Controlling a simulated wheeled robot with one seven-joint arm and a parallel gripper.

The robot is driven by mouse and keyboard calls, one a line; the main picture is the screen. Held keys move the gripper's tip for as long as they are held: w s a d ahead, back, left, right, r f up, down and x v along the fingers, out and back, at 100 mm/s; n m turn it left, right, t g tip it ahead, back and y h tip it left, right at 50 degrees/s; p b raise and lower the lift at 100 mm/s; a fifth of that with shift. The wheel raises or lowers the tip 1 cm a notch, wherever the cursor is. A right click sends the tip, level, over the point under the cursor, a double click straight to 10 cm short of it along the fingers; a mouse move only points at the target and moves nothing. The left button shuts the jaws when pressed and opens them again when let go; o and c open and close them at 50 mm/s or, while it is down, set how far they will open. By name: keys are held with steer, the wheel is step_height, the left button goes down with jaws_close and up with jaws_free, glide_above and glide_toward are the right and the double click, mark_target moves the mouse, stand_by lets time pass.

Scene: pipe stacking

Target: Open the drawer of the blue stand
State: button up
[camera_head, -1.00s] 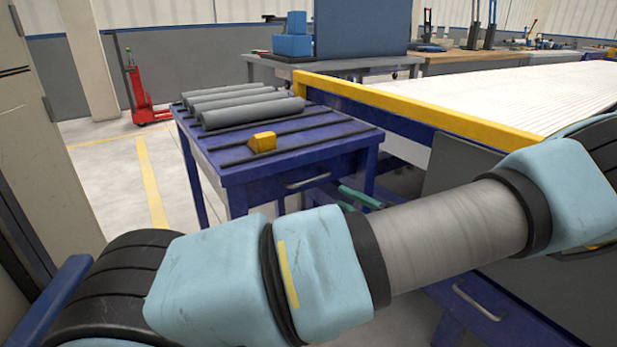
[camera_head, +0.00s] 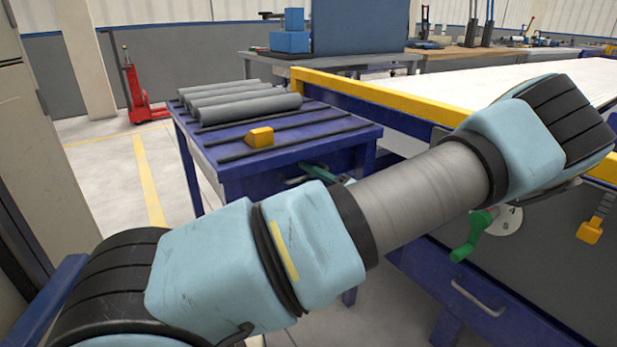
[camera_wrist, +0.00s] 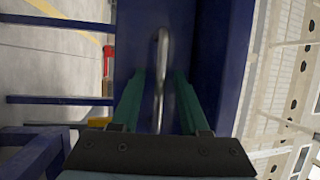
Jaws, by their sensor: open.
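The blue stand (camera_head: 232,180) is left of centre in the head view, with a grey drawer handle (camera_head: 294,181) on its front. The drawer front looks flush with the stand, though my arm hides part of it. My gripper (camera_head: 318,172) has green fingers and is at the drawer front by the handle. In the wrist view my gripper (camera_wrist: 160,78) is open, with one finger on each side of the handle (camera_wrist: 161,65). Gaps show between the handle and both fingers. The blue drawer face (camera_wrist: 138,35) lies behind it.
Several grey pipes (camera_head: 250,108) and a yellow block (camera_head: 260,137) lie on the stand. A yellow-edged table (camera_head: 385,97) stands close at right, with a green crank (camera_head: 470,240) below. A red pallet jack (camera_head: 140,95) is behind. Floor left of the stand is clear.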

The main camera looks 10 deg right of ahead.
jaws_close()
stand_by(1.4)
